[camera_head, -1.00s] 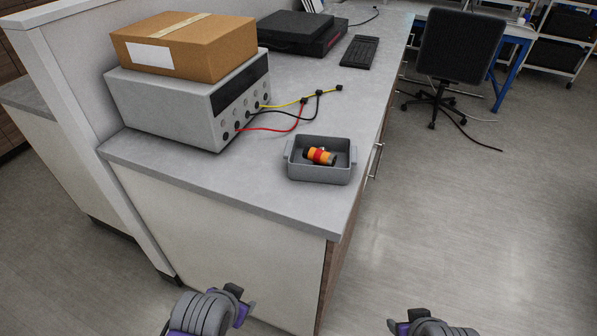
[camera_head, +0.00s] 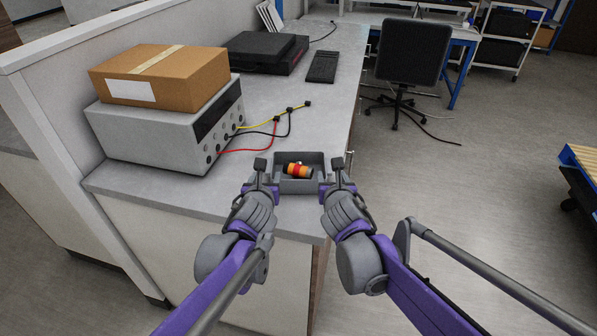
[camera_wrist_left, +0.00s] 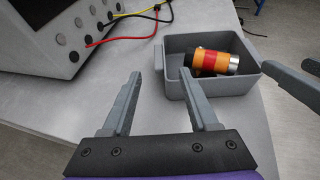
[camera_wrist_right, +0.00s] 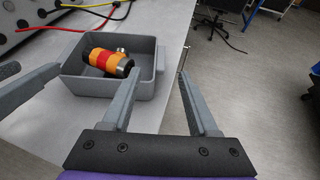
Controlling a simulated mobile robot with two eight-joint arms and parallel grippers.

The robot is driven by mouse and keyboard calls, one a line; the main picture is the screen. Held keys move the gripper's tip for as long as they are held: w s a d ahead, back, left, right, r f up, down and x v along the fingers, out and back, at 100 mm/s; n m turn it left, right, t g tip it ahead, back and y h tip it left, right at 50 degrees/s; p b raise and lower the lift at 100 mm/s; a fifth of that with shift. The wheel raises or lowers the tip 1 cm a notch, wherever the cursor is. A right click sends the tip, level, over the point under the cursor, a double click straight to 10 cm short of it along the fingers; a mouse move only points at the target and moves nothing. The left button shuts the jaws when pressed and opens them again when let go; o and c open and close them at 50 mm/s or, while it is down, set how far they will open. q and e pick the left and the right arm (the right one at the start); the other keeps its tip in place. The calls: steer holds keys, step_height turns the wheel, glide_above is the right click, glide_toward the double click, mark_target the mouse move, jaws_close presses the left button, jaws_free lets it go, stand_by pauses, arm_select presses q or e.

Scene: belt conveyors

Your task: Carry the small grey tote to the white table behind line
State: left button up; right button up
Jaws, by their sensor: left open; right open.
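The small grey tote (camera_head: 299,187) sits upright near the front right edge of the grey counter, with a handle at each end. An orange, red and black cylinder with a metal end lies in it. My left gripper (camera_head: 262,172) is open at the tote's left end; in the left wrist view the tote's left handle (camera_wrist_left: 159,69) shows between its fingertips. My right gripper (camera_head: 337,172) is open at the right end; in the right wrist view the right handle (camera_wrist_right: 160,58) shows between its fingertips. Neither is closed on it. I cannot tell which table is the white one.
A grey instrument (camera_head: 160,135) with coloured cables stands left of the tote, with a cardboard box (camera_head: 165,75) on it. Black equipment (camera_head: 265,50) lies further back. A black chair (camera_head: 412,55) and a blue-legged table (camera_head: 452,80) are beyond. Open floor (camera_head: 440,190) lies right.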

mark_target(269, 165)
arm_select(q)
steer(key=shift+s, duration=0.1)
arm_select(e)
steer(key=shift+s, duration=0.1)
arm_select(q)
steer(key=x, duration=1.1)
arm_select(e)
steer(key=x, duration=1.1)
arm_select(q)
steer(key=shift+s, duration=0.1)
arm_select(e)
steer(key=shift+s, duration=0.1)
arm_select(q)
jaws_close()
arm_select(e)
jaws_close()
